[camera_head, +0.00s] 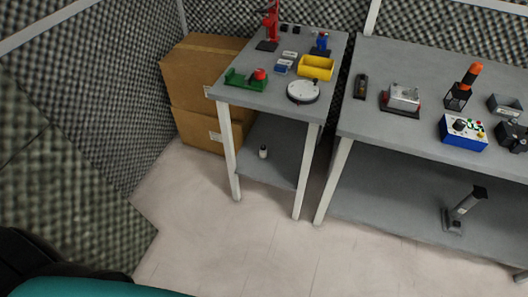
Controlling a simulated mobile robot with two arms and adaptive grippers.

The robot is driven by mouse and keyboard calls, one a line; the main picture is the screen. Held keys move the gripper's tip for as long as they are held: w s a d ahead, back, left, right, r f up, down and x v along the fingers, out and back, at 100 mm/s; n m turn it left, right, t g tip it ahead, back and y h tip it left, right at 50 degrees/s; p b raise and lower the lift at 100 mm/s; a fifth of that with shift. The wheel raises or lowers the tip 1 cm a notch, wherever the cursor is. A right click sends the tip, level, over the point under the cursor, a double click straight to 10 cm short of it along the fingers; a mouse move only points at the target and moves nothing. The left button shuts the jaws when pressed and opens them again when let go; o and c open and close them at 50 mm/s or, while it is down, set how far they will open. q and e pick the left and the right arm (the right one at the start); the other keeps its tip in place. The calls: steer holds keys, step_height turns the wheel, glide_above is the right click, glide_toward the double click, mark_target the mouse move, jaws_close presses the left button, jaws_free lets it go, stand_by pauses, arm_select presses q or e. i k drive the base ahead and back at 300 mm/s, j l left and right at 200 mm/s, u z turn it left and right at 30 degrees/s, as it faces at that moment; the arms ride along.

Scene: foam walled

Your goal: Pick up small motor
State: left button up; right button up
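I cannot tell for certain which object is the small motor. A small upright cylinder (263,152), pale with a dark top, stands alone on the lower shelf of the left table. A silver block on a dark red base (402,98) sits on the right table. A black device (513,136) sits at that table's right edge, partly cut off by the picture. All are too small to identify surely. Neither of my grippers shows in this view.
The left table (238,97) holds a red press, a yellow bin (316,67), a green fixture and a round white plate. The right table (375,135) holds a blue control box (463,132). Cardboard boxes (188,90) stand behind. The floor (235,235) in front is clear.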

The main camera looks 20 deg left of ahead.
mark_target(263, 148)
steer(key=i+j+u, duration=0.15)
steer(key=i+u, duration=0.15)
steer(key=i, duration=0.15)
steer(key=i+j+u, duration=0.1)
steer(key=i+u, duration=0.2)
steer(key=i, duration=0.15)
